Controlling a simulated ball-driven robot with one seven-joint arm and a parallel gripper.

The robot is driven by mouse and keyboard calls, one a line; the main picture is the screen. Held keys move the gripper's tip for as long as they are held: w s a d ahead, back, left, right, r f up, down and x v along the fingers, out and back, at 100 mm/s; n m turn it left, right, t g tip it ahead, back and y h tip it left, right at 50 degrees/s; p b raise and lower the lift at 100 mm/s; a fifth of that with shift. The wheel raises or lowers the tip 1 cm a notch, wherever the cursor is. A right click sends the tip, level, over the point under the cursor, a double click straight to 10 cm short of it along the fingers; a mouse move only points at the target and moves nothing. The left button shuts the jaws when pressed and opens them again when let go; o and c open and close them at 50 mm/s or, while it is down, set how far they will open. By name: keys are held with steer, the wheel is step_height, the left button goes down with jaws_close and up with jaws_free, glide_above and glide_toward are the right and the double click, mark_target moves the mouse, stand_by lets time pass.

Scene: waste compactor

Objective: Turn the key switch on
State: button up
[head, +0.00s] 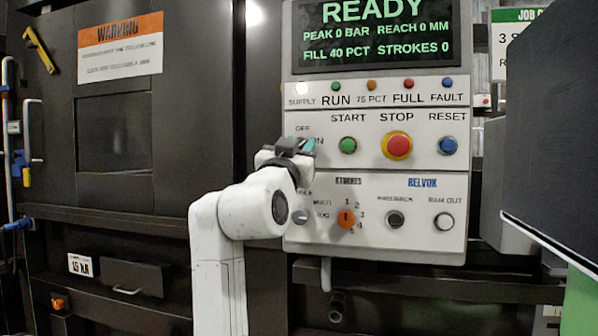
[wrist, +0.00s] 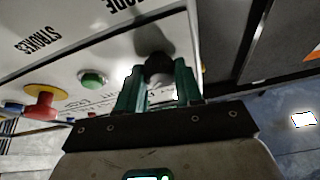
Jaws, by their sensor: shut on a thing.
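The key switch is at the upper left of the control panel's button row, beside the OFF and ON lettering. In the head view my gripper (head: 308,146) covers it, so its angle is hidden. In the wrist view the dark key switch (wrist: 157,66) sits between the two green fingers of my gripper (wrist: 158,82). The fingers are shut on it, close to the panel face. The control panel (head: 365,180) is pale grey, and its screen (head: 381,33) reads READY.
Right of my gripper are a green START button (head: 348,145), a red STOP button (head: 397,146) on a yellow collar and a blue RESET button (head: 447,146). Below are an orange selector (head: 346,218) and other knobs. A dark box (head: 560,130) stands at the right.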

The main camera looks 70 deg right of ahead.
steer(key=shift+w+f+m+g+b, duration=0.15)
steer(key=shift+m+g+b, duration=0.25)
steer(key=shift+m+b, duration=0.35)
steer(key=shift+m, duration=0.35)
steer(key=o, duration=1)
steer(key=shift+o, duration=0.2)
steer(key=b+v, duration=0.1)
steer(key=v, duration=0.9)
steer(key=shift+a, duration=0.45)
